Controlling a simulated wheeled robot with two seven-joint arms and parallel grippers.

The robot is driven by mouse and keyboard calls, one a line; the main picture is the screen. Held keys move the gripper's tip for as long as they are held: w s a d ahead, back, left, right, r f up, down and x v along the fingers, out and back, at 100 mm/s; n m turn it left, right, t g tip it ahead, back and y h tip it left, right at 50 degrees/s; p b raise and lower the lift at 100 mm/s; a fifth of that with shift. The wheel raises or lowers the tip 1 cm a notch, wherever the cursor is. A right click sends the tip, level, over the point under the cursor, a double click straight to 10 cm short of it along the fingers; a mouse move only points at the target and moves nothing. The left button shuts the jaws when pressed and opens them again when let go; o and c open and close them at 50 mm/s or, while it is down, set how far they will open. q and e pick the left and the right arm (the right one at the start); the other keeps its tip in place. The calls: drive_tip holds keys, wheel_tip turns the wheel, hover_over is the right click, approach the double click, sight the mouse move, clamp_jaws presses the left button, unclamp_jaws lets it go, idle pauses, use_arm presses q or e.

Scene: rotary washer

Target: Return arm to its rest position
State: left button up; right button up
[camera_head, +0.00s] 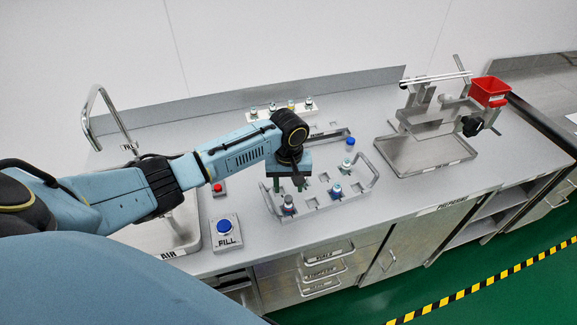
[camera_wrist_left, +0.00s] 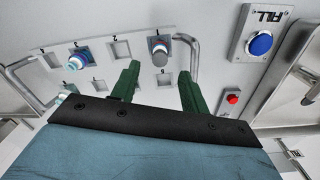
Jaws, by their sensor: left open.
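My left arm reaches in from the left in the head view. Its gripper (camera_head: 287,185) points down over the left part of a grey rack (camera_head: 322,200) with handles and square slots. In the left wrist view the two green fingers (camera_wrist_left: 157,88) are apart with nothing between them. Part of the rack is hidden by the gripper. My right gripper is not seen.
A FILL panel with a blue button (camera_head: 224,226) and a red button (camera_head: 218,188) are left of the rack. A sink tap (camera_head: 108,112) stands at the left. A metal stand on a tray (camera_head: 425,155) and a red bin (camera_head: 489,91) are at the right. Several vials stand in a white rack (camera_head: 262,114) behind.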

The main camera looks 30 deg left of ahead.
use_arm(q)
wheel_tip(320, 180, up, 9)
